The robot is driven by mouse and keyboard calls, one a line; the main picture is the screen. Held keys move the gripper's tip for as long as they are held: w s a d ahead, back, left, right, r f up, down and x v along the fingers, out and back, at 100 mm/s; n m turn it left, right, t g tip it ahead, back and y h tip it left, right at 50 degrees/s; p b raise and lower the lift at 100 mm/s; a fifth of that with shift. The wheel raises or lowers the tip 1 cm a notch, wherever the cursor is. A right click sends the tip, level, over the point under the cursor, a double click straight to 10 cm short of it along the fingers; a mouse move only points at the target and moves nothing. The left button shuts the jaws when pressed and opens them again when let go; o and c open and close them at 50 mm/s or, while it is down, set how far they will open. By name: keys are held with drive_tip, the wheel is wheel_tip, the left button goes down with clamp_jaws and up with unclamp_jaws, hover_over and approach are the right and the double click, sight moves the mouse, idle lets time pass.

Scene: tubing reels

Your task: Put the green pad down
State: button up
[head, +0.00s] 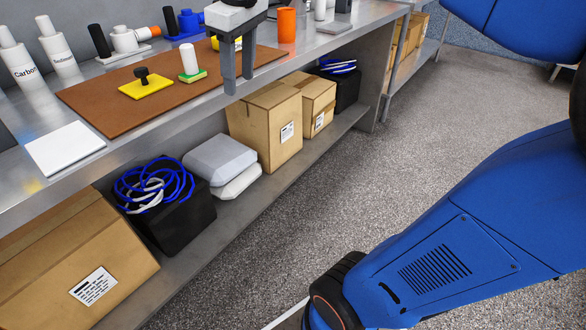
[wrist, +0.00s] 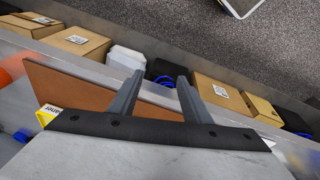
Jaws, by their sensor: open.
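The green pad (head: 201,75) lies on the brown mat (head: 120,118) on the bench in the head view, with a white cylinder (head: 188,57) upright on it. My gripper (head: 238,82) is to the right of the pad, near the mat's front edge, with its fingers pointing down. It is apart from the pad. In the wrist view my gripper (wrist: 160,76) has its two fingers spread with nothing between them. The mat (wrist: 75,88) shows beyond them there; the green pad is not seen in that view.
A yellow pad (head: 144,90) with a black knob is left of the green pad. An orange cup (head: 287,25) stands at the back right. A white plate (head: 65,148) lies at the front left. Boxes (head: 270,128) and bins with blue tubing sit on the lower shelf.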

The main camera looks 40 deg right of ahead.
drive_tip(key=s+d+f+m+t, duration=0.1)
drive_tip(key=s+f+m, duration=0.2)
drive_tip(key=s+f, duration=0.5)
drive_tip(key=s+d+f+m+t, duration=0.1)
drive_tip(key=s+f+m, duration=0.2)
drive_tip(key=s+f, duration=0.5)
wheel_tip(320, 180, down, 5)
drive_tip(key=shift+d+r, duration=0.15)
drive_tip(key=shift+d, duration=0.1)
